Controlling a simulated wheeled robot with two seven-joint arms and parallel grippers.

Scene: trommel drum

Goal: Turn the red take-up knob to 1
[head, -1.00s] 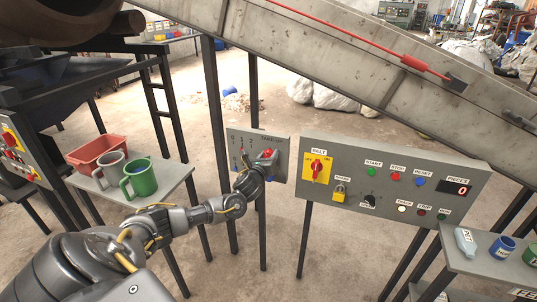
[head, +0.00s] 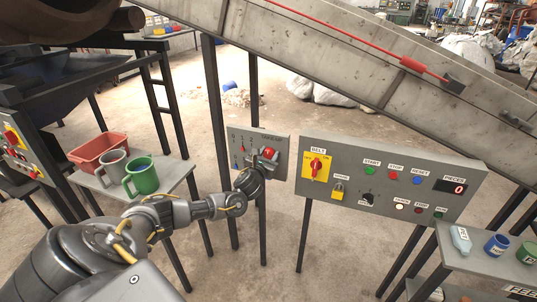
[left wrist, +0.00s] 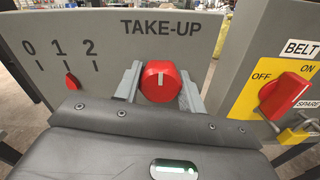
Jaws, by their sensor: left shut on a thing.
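The red take-up knob (left wrist: 160,82) sits on a grey panel (left wrist: 115,60) marked TAKE-UP, with a white line on its face pointing about straight up. In the left wrist view a scale reads 0, 1, 2, and a small red pointer (left wrist: 71,81) stands under the 1 mark. My left gripper (left wrist: 160,90) has one finger on each side of the knob and is shut on it. In the head view the knob (head: 269,153) shows just beyond my left gripper (head: 262,165). My right gripper is not in view.
A control panel (head: 440,170) with a yellow belt switch (head: 316,167) stands close on the right. A shelf at left holds a red bin (head: 103,150), a grey mug (head: 113,169) and a green mug (head: 139,178). A sloping conveyor (head: 340,50) crosses above.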

